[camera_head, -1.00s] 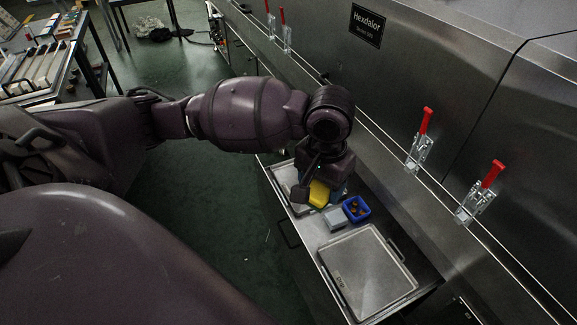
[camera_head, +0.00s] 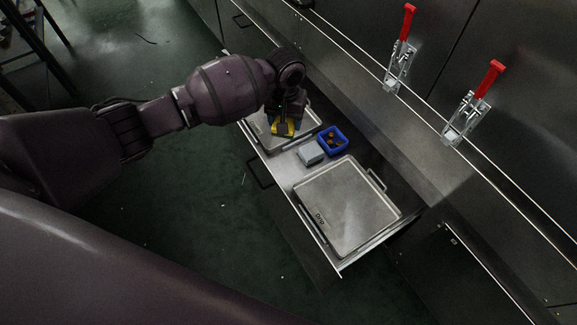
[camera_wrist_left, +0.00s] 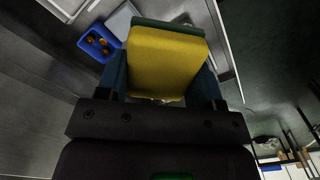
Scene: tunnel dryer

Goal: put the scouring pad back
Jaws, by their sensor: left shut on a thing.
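The scouring pad (camera_head: 283,129) is yellow with a green layer. My left gripper (camera_head: 285,117) is shut on it and holds it over the far end of the open drawer (camera_head: 284,172), above a metal tray (camera_head: 259,126). In the left wrist view the pad (camera_wrist_left: 165,62) sits between the blue-grey fingers of my left gripper (camera_wrist_left: 163,78), its green edge away from the palm. I cannot tell whether the pad touches the tray. My right gripper is not in view.
Beside the pad in the drawer are a small grey block (camera_head: 310,153) and a blue bin (camera_head: 332,141) with several brown pieces. A larger metal tray (camera_head: 345,207) fills the near end. The steel machine wall with red-handled clamps (camera_head: 400,50) rises to the right.

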